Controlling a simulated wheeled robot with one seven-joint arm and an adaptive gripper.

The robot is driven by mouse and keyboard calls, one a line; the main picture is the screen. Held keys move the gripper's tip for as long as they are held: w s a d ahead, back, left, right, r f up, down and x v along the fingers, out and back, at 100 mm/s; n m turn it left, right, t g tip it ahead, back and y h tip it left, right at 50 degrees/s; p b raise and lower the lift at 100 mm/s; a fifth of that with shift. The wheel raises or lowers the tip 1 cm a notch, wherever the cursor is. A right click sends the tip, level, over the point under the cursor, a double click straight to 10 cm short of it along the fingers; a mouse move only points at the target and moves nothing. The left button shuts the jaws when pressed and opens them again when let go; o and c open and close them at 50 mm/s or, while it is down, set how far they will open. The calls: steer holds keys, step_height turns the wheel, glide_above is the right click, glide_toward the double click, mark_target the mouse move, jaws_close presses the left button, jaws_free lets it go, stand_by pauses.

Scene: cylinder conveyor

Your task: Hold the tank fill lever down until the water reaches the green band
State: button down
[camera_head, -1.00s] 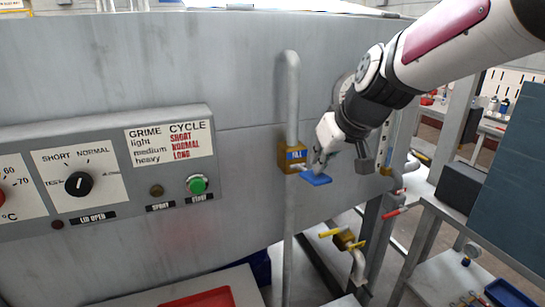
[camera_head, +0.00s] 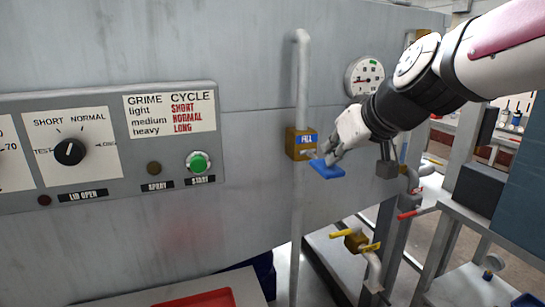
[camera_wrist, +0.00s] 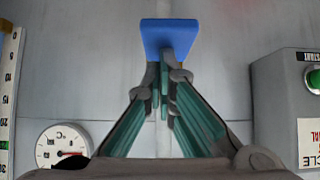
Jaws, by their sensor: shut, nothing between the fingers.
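The fill lever is a blue paddle (camera_head: 327,169) on the brass valve block (camera_head: 300,144) labelled FILL. My gripper (camera_head: 332,157) is shut and empty, with its fingertips at the paddle's upper side, apparently touching it. In the wrist view the blue paddle (camera_wrist: 169,36) lies just beyond the closed fingertips (camera_wrist: 165,72). The paddle's exact tilt is hard to judge. A numbered scale strip (camera_wrist: 8,90) shows at the left edge of the wrist view, cut off by the frame. The water level cannot be read. My arm covers part of the panel's right side in the head view.
A round dial (camera_head: 364,76) sits on the grey tank wall, left of my arm. A control panel (camera_head: 110,145) with a green START button (camera_head: 197,162) is at left.

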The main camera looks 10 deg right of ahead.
steer(key=shift+s+f+t+b, duration=0.25)
steer(key=shift+f+t+b, duration=1)
steer(key=shift+b, duration=3.2)
steer(key=shift+s+d+f+b, duration=0.1)
steer(key=shift+s+b, duration=0.05)
steer(key=shift+b, duration=0.6)
stand_by(2.8)
